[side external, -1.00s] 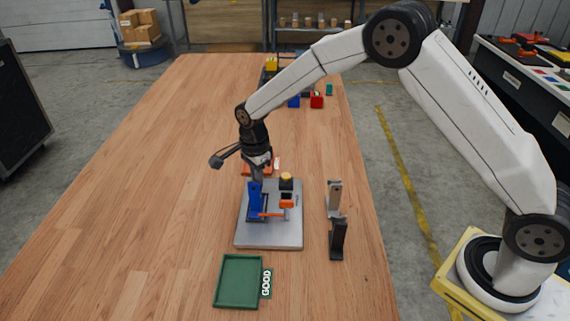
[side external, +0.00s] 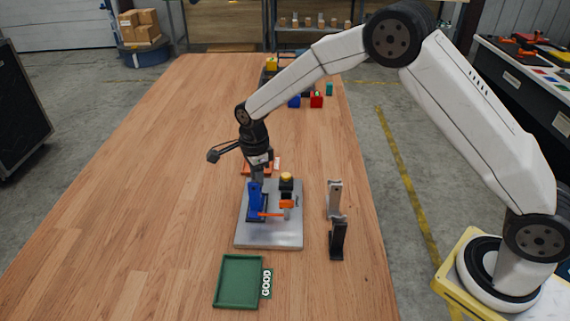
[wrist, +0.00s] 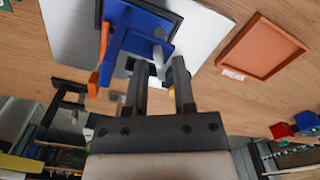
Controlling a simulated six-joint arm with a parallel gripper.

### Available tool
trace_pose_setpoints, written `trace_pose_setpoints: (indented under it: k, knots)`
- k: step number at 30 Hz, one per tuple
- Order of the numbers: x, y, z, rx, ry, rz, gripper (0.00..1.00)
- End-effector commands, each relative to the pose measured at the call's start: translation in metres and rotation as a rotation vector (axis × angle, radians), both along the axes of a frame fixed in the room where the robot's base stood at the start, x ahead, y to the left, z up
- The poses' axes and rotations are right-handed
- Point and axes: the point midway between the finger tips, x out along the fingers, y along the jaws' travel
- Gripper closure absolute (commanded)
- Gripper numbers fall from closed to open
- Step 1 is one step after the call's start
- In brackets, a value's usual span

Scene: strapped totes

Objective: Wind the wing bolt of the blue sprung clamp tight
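The blue sprung clamp (side external: 254,203) stands on a grey metal plate (side external: 270,238). It also shows upside down in the wrist view (wrist: 138,32), with an orange bar (wrist: 94,84) beside it. My gripper (side external: 256,181) points down at the top of the clamp. In the wrist view its two fingers (wrist: 157,66) stand apart on either side of a small grey piece (wrist: 158,57), probably the wing bolt. I cannot tell whether the fingers press on it. The bolt is hidden by my gripper in the side view.
A yellow-topped part (side external: 286,178) and an orange part (side external: 287,204) stand right of the clamp. A grey and black upright stand (side external: 335,215) is right of the plate. A green tray (side external: 222,283) marked GOOD lies in front, an orange tray (wrist: 263,48) behind.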

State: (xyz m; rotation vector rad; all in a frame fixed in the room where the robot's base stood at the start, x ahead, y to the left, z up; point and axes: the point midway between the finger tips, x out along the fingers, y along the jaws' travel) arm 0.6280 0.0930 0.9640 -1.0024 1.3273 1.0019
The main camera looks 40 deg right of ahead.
Motion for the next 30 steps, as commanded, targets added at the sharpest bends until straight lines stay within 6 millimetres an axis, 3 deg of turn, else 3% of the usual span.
trace_pose_setpoints:
  k: [14, 30]
  knots:
    - [0.0, 0.0, 0.004, 0.0, -0.001, 0.001, 0.54]
    - [0.0, 0.0, 0.064, 0.001, -0.001, 0.001, 0.54]
